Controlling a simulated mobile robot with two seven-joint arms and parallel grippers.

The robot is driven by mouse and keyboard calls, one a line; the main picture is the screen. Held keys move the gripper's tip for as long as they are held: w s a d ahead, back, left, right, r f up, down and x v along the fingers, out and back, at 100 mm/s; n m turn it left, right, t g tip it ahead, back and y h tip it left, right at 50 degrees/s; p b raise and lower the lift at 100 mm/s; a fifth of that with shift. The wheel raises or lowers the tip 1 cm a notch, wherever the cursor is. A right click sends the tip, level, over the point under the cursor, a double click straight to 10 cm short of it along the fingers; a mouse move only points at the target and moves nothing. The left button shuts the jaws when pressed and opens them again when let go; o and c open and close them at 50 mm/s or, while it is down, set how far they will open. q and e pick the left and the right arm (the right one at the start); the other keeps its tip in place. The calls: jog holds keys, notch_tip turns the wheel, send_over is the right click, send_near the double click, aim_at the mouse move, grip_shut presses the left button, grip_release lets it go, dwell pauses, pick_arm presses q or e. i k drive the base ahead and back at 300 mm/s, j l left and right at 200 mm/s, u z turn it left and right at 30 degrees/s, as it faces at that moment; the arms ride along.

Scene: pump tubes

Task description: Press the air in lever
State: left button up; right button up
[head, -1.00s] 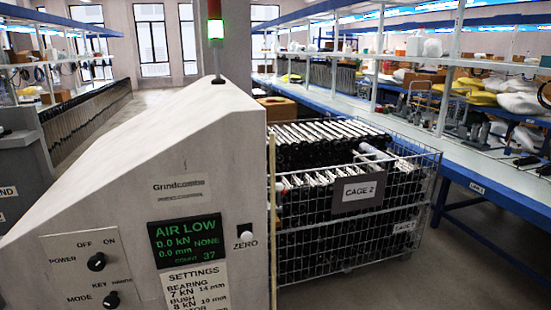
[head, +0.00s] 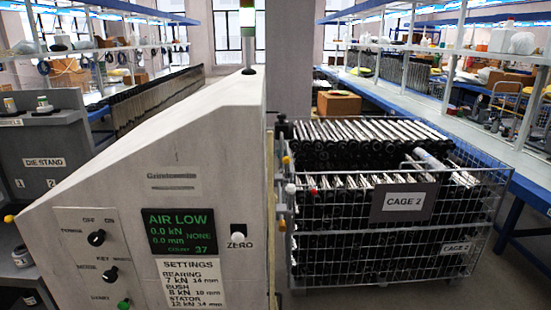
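A grey press cabinet (head: 200,130) fills the lower left of the head view. Its green screen (head: 180,232) reads AIR LOW, 0.0 kN and 0.0 mm. Small valve-like fittings with coloured tips (head: 284,160) show along the cabinet's right edge, close to the cage. They are too small to tell which, if any, is the air in lever. A white knob (head: 238,238) is marked ZERO. Black POWER (head: 96,238) and MODE (head: 110,275) knobs and a green button (head: 124,304) are on the front panel. Neither of my grippers is in view.
A wire cage (head: 400,272) marked CAGE 2, full of dark tubes, stands right of the cabinet with only a narrow gap. A grey die stand (head: 45,163) is at the left. Blue-framed benches (head: 525,185) run along the right. A signal lamp (head: 247,20) tops the cabinet.

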aim_at(286, 160)
jog(key=l, duration=0.35)
jog(key=i+l+u, duration=0.1)
jog(key=u, duration=0.25)
jog(key=i+l+u, duration=0.1)
jog(key=l+u, duration=0.25)
jog(key=i+l+u, duration=0.2)
jog(key=l, duration=0.2)
jog(key=l+u, duration=0.15)
jog(key=l, duration=0.2)
jog(key=l+u, duration=0.1)
jog(key=l, duration=0.35)
jog(key=i+l+u, duration=0.1)
jog(key=l, duration=0.4)
jog(key=i+l, duration=0.1)
jog(key=l, duration=1.05)
jog(key=i+l, duration=0.1)
jog(key=l, duration=1.05)
jog(key=u, duration=0.05)
